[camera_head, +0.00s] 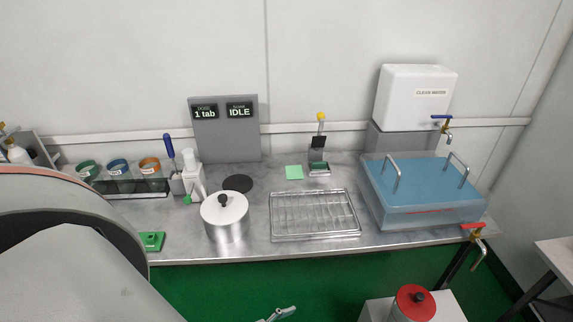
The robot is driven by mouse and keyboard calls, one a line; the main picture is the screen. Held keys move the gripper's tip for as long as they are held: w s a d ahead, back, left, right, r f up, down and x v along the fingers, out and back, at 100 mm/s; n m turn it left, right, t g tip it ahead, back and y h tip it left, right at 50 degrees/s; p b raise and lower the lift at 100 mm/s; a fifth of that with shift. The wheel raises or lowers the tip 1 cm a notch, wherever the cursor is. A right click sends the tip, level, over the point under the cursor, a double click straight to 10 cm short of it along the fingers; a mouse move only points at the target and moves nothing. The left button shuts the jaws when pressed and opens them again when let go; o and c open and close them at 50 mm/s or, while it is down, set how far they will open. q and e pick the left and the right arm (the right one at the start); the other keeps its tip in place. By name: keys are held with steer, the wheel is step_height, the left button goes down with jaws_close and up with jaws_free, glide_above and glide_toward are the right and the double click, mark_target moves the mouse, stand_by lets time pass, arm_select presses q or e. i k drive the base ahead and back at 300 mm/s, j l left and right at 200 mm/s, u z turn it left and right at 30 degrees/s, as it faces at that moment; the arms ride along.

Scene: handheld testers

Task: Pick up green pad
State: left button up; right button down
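A darker green block (152,241) with a small raised part on top sits at the counter's front left edge, partly hidden by my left arm. I cannot tell for certain which of the two is the green pad. A small pale part, seemingly the tip of my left gripper (277,314), shows at the bottom edge, below and in front of the counter, apart from both green things. Whether it is open is not visible. My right gripper is not in view.
A metal pot (226,222) with a black knob stands right of the green block. The wire rack (314,214), a blue-lidded bath (422,190) and a rack of jars (120,180) occupy the counter. A red-lidded canister (415,302) stands in front.

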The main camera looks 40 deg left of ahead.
mark_target(320, 166)
steer(key=u, duration=0.4)
steer(key=j+u, duration=0.15)
steer(key=u, duration=0.2)
steer(key=j+u, duration=0.1)
steer(key=u, duration=0.3)
